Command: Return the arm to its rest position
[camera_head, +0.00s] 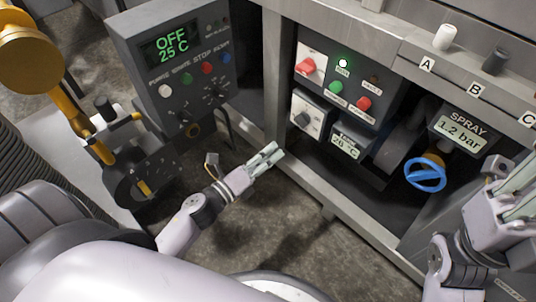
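My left arm comes in from the lower left, and its gripper (268,157) is stretched out in front of the steel frame, above the floor. Its pale fingers lie close together from this angle, so I cannot tell whether they are open or shut. I see nothing held in it. My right gripper (519,196) is at the right edge, pointing up and right in front of the steel cabinet. Its fingertips are partly cut off by the picture edge, and its opening is unclear.
A control box (181,65) reading OFF 25 C stands at the upper left, above yellow-handled machinery (140,165). A button panel (345,90), a blue valve wheel (426,174) and a SPRAY display (461,131) sit at the right. Bare floor (290,222) lies below the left gripper.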

